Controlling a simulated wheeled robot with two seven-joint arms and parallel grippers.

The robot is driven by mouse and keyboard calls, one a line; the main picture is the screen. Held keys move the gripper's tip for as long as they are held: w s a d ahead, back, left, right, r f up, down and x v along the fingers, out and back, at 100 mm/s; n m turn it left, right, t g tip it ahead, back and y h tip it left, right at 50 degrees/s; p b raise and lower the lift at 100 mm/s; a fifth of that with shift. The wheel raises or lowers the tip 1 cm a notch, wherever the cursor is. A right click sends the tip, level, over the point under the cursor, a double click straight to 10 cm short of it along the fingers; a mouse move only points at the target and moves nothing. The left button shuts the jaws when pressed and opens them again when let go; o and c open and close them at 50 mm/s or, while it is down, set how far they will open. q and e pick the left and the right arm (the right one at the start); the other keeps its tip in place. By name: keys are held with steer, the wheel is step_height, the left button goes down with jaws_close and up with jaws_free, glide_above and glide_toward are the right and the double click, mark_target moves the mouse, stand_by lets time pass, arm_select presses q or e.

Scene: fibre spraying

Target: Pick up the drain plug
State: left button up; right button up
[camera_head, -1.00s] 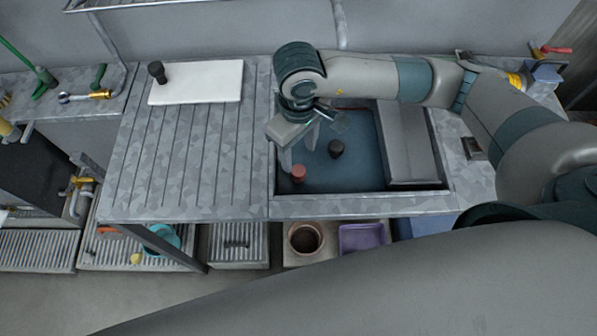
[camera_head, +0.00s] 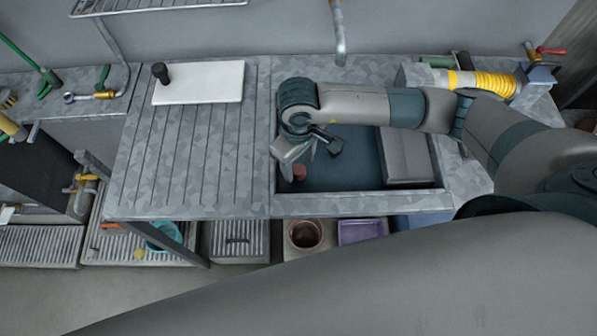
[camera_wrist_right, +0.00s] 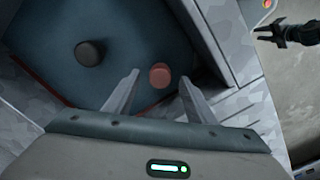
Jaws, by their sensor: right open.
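A reddish round plug (camera_head: 299,172) is at the left front of the sink, on its dark blue floor. It also shows in the right wrist view (camera_wrist_right: 160,76), lined up between the fingertips. A dark round piece (camera_wrist_right: 89,53) is farther into the sink; the gripper hides it in the head view. I cannot tell for certain which is the drain plug, but my right gripper is around the line of the reddish one. My right gripper (camera_head: 306,158) is open and empty above it, pointing down; I see no contact.
The sink rim (camera_head: 350,203) and a grey raised block (camera_head: 408,156) bound the right arm. Left of the sink is a ribbed drainboard (camera_head: 190,165) with a white board (camera_head: 198,83) at the back. A faucet (camera_head: 340,50) hangs behind the sink.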

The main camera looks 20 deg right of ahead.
mark_target(299, 169)
steer(key=shift+f+p, duration=0.35)
step_height(299, 169, down, 2)
steer(key=shift+p, duration=0.45)
steer(key=shift+f, duration=0.6)
steer(key=c, duration=1.2)
